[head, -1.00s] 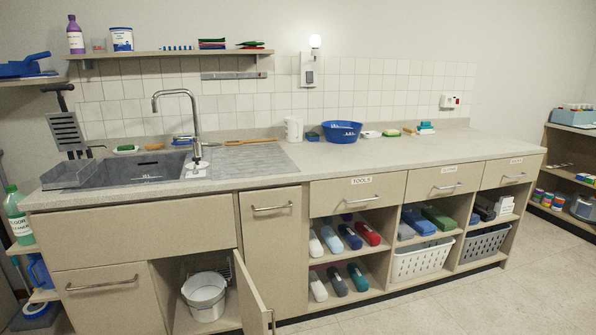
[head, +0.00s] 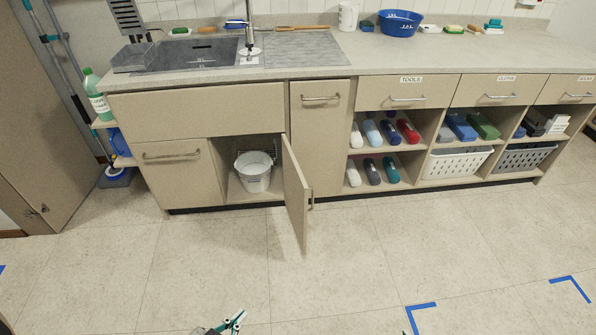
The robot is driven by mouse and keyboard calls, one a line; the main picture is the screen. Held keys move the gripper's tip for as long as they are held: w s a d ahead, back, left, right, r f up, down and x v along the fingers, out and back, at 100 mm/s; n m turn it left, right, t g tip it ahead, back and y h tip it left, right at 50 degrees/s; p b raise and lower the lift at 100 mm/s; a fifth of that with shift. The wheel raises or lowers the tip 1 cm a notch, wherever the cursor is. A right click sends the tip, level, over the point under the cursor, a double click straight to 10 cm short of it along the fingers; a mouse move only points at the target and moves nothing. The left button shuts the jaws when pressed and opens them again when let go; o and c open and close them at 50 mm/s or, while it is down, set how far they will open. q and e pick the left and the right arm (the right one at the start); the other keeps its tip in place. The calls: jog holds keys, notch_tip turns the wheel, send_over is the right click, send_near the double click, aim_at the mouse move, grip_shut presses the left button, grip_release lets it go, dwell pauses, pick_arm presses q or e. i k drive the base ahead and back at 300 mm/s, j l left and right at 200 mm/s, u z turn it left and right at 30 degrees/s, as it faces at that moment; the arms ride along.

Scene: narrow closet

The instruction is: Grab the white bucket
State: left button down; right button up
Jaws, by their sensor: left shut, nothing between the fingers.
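The white bucket (head: 254,183) stands upright inside the open cabinet under the sink. It is near the front of the cabinet floor, and the back of the cabinet is in shadow. The cabinet door (head: 295,196) is swung open to the right of the bucket and juts out over the floor. My left gripper (head: 236,319) shows at the bottom edge of the head view, shut and empty. It is well apart from the bucket, with open floor between them.
The floor (head: 200,265) in front of the cabinet is clear. A closed drawer front (head: 197,112) spans above the opening. A green bottle (head: 97,98) stands on a side shelf at left. White (head: 457,163) and grey baskets sit in the right shelves. Blue tape marks (head: 420,307) the floor at right.

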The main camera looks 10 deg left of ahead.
aim_at(251, 165)
jog(key=i+l+u, duration=0.1)
jog(key=u, duration=0.4)
jog(key=i+l+u, duration=0.2)
jog(key=u, duration=0.25)
jog(key=i+l+u, duration=0.15)
jog(key=l, duration=0.15)
jog(key=i+l+u, duration=0.15)
jog(key=l, duration=0.15)
jog(key=l+u, duration=0.15)
jog(key=i+l, duration=0.1)
jog(key=l, duration=0.35)
jog(key=i+l, duration=0.15)
jog(key=l, duration=0.25)
jog(key=i+l+u, duration=0.1)
jog(key=l, duration=0.35)
jog(key=i+l, duration=0.1)
jog(key=l, duration=0.35)
jog(key=i+l+z, duration=0.2)
jog(key=l, duration=0.35)
jog(key=i+l+z, duration=0.15)
jog(key=i+l, duration=0.4)
jog(key=l+u, duration=0.1)
jog(key=k, duration=0.05)
